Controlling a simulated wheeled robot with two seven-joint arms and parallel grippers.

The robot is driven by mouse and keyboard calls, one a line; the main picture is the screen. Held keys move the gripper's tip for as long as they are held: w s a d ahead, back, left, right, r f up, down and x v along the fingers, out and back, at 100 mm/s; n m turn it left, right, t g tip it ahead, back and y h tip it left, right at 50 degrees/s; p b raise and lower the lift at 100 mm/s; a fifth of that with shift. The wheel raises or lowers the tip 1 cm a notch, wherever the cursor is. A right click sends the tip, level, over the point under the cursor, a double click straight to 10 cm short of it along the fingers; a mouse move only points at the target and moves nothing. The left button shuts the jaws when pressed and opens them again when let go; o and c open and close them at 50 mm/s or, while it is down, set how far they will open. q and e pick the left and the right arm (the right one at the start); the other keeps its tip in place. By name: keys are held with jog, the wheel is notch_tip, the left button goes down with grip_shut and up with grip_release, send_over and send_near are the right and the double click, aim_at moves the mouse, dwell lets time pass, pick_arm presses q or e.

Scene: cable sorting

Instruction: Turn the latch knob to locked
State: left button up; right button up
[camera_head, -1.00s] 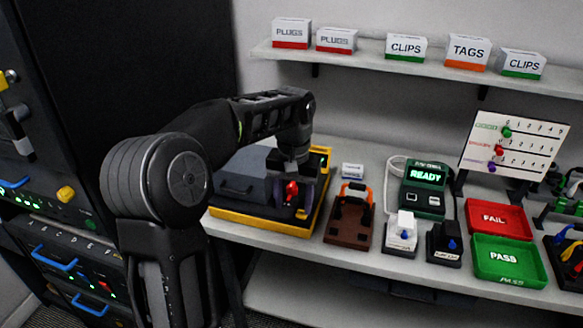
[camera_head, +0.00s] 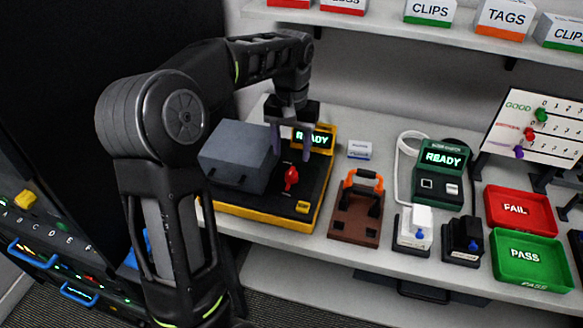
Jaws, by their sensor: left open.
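The red latch knob (camera_head: 291,179) stands upright on the black top of the yellow-edged machine (camera_head: 262,223), right of its grey box-shaped cover (camera_head: 237,156). A small screen on the machine reads READY in green, partly hidden by my gripper. My left gripper (camera_head: 290,150) points down above and behind the knob, its fingers apart with nothing between them. It appears clear of the knob. The knob's lock markings are too small to read. My right gripper is not in view.
A brown block with an orange handle (camera_head: 357,210) stands right of the machine. Beyond it are a green READY tester (camera_head: 440,172), white and black small devices, a red FAIL tray (camera_head: 519,209) and a green PASS tray (camera_head: 531,260). A shelf with labelled boxes runs above.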

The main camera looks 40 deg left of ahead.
aim_at(292, 170)
pick_arm(q)
notch_tip(292, 170, down, 8)
jog(key=shift+r+p, duration=0.25)
jog(key=shift+p, duration=0.25)
jog(key=shift+c, duration=0.2)
grip_shut()
